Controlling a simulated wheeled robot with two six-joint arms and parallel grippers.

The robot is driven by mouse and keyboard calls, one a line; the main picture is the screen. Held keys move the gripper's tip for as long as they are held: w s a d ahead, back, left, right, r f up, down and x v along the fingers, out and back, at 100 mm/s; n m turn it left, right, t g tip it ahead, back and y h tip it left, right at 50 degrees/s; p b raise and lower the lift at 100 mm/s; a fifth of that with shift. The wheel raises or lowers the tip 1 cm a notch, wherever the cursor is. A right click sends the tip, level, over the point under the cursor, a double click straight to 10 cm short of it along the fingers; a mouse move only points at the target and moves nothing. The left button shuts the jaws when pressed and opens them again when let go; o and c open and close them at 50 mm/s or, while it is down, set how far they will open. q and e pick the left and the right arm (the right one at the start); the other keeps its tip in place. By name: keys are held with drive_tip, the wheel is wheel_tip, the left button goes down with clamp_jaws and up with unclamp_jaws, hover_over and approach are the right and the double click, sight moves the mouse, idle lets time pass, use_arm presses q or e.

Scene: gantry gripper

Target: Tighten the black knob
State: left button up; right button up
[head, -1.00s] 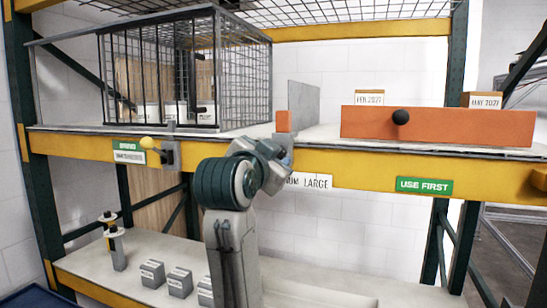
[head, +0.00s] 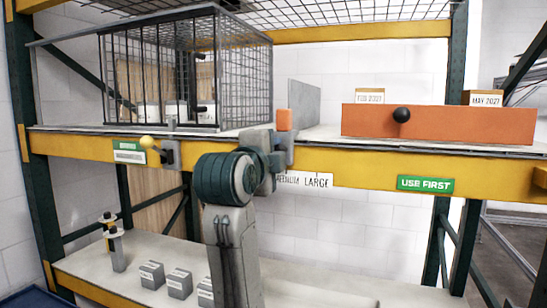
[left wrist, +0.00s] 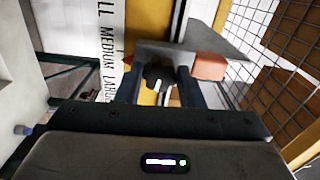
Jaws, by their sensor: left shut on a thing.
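The black knob (left wrist: 157,75) shows in the left wrist view between the two fingers of my left gripper (left wrist: 158,88). It has a white line on its face. My left gripper is shut on it, with a finger on each side. In the head view my left gripper (head: 283,148) is at the yellow shelf beam, just below an orange block (head: 284,120), and hides the knob. A grey upright plate (head: 304,104) stands behind the orange block; it also shows in the left wrist view (left wrist: 205,48). My right gripper is not in view.
A wire cage (head: 240,75) stands on the shelf at left. A yellow-ball lever (head: 147,142) sticks out from the beam (head: 360,165). An orange board (head: 450,123) with a black ball (head: 401,114) is at right. Several grey blocks (head: 179,283) sit on the lower shelf.

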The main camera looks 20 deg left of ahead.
use_arm(q)
drive_tip(key=shift+m+b, duration=1.15)
drive_tip(key=shift+m, duration=3.35)
drive_tip(key=shift+f, duration=0.1)
drive_tip(key=o, duration=1)
drive_tip(key=shift+s, duration=0.15)
drive_tip(key=s+b, duration=0.2)
drive_tip(key=s, duration=0.3)
drive_tip(key=s+b, duration=0.2)
drive_tip(key=s, duration=0.3)
drive_tip(key=shift+s+a, duration=0.2)
drive_tip(key=shift+s, duration=0.1)
